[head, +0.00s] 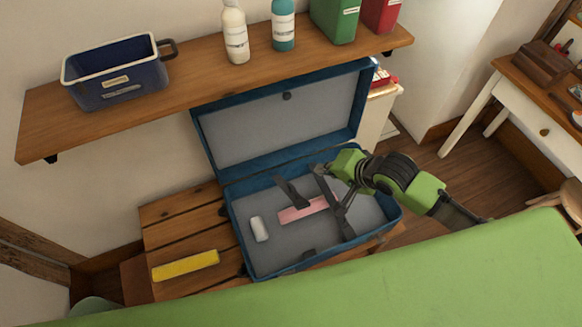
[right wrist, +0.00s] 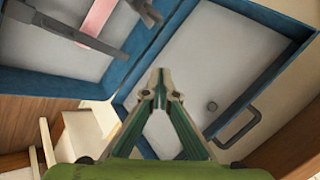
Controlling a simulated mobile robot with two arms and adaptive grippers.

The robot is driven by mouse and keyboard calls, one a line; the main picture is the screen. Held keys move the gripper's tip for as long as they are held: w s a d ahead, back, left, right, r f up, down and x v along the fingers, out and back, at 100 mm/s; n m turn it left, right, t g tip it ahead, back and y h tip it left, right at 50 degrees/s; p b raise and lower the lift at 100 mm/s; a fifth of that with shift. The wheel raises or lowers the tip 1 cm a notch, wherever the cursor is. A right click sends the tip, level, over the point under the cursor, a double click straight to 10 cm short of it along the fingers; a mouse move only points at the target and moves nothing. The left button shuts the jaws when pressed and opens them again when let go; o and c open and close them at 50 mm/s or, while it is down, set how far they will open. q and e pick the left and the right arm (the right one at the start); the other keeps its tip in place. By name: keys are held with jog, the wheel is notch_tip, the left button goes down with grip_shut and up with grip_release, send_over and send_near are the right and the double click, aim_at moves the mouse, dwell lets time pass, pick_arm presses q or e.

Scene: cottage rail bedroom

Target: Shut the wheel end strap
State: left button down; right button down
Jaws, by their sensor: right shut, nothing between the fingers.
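A blue suitcase (head: 237,222) lies open on a slatted wooden bench, its lid (head: 280,130) raised at the back. Inside, one dark strap (head: 292,191) stands up near the middle. Another dark strap (head: 330,192) runs front to back at the right, over a pink item (head: 296,212). I cannot tell for sure which is the wheel end strap. My right gripper (head: 322,169) is over the case's back right part, near the right strap's back end. In the right wrist view it (right wrist: 161,85) is shut and empty, with a strap (right wrist: 75,35) at upper left. My left gripper is not in view.
A white rolled item (head: 259,229) and a small dark piece (head: 307,255) lie in the case. A yellow block (head: 186,266) sits on the bench at left. A shelf (head: 200,90) above holds a blue bin (head: 118,80) and bottles. A green surface (head: 400,280) fills the foreground.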

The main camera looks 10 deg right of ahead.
jog(key=w+a+f+p, duration=0.2)
jog(key=a+f, duration=0.3)
jog(key=f, duration=0.3)
jog(key=shift+w+a+f, duration=0.4)
jog(key=shift+w, duration=0.1)
jog(key=s+d+f+t+y+b, duration=0.1)
jog(key=s+f+t+b, duration=0.2)
jog(key=s+f+b, duration=0.2)
jog(key=s+d+f+n+t+y+b, duration=0.1)
jog(key=s+f+t+b, duration=0.3)
jog(key=f+b, duration=0.8)
jog(key=shift+s+b, duration=0.65)
jog(key=shift+b, duration=0.55)
